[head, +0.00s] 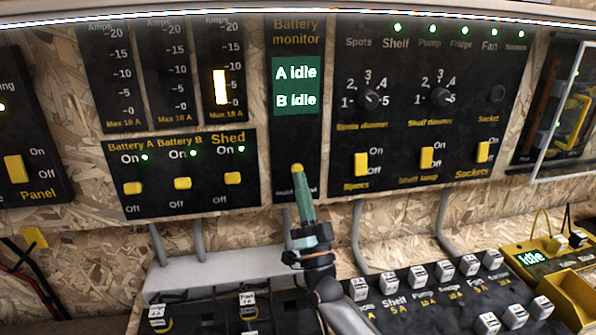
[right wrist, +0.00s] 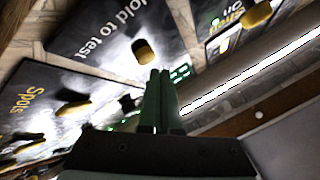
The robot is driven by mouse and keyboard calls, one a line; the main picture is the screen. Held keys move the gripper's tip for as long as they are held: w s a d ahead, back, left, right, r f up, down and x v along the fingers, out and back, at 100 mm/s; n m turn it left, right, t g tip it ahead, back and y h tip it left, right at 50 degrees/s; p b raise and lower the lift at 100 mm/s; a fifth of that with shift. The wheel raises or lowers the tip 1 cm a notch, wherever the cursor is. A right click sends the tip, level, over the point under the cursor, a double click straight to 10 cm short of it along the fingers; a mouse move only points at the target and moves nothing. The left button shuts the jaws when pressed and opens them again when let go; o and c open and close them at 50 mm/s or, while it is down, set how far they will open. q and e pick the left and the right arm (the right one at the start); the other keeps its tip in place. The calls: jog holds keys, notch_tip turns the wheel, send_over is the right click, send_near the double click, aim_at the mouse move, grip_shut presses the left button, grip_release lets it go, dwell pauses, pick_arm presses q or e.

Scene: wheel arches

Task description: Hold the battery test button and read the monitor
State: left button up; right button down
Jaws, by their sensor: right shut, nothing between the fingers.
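The battery monitor panel (head: 297,45) is black, and its green screen (head: 296,86) reads "A idle" and "B idle". Below the screen is the yellow test button (head: 297,168). In the right wrist view the button (right wrist: 143,50) sits by the words "Hold to test". My right gripper (head: 301,180) is shut and empty, with its green fingertips just below the button in the head view. In the right wrist view the shut fingertips (right wrist: 160,72) are close to the button; I cannot tell whether they touch it. My left gripper is not in view.
Left of the monitor are the Battery A, Battery B and Shed switches (head: 183,183). To the right are dimmer knobs (head: 440,97) and yellow On/Off switches (head: 427,157). A fuse panel (head: 405,300) lies below right, beside a yellow tester reading "Idle" (head: 531,258).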

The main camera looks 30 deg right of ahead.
dwell(0.7)
jog(key=shift+w+d+b, duration=0.1)
jog(key=shift+w+b, duration=0.2)
jog(key=shift+w, duration=0.15)
jog(key=shift+w+d+b, duration=0.1)
jog(key=shift+w+b, duration=0.2)
jog(key=shift+w, duration=0.15)
dwell(0.5)
jog(key=shift+s, duration=0.15)
dwell(2.0)
jog(key=shift+s+a+p, duration=0.2)
jog(key=shift+s+p, duration=0.4)
jog(key=shift+s, duration=0.15)
jog(key=shift+s, duration=0.1)
jog(key=s+p, duration=0.1)
jog(key=s, duration=0.1)
jog(key=s+a+p, duration=0.1)
jog(key=s, duration=0.1)
jog(key=shift+s+a+p, duration=0.15)
jog(key=shift+s+p, duration=0.15)
jog(key=shift+p, duration=0.05)
